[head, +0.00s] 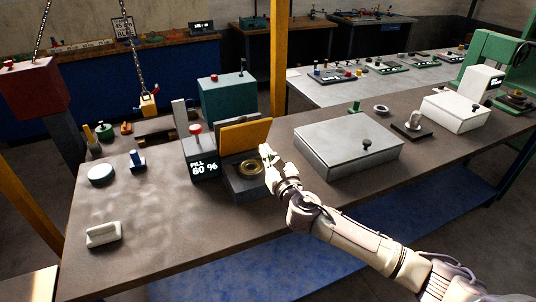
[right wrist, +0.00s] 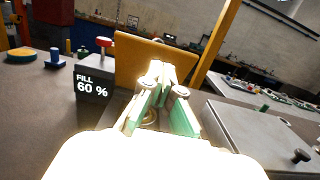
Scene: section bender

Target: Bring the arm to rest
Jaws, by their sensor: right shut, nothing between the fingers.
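My right gripper (head: 268,154) is shut and empty. It is beside the open box (head: 262,190) that has a brass ring (head: 250,167) in it and a raised yellow lid (head: 245,135). In the right wrist view the closed fingertips (right wrist: 160,70) show in front of the yellow lid (right wrist: 150,58), and the gripper partly hides the brass ring. My right arm reaches in from the lower right of the head view. My left gripper is not in view.
A dark block reading "FILL 60 %" (head: 204,170) with a red knob stands left of the box. A closed grey case (head: 345,148) lies to the right. A white handle-like block (head: 103,234) lies at the front left. The front left of the bench is mostly clear.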

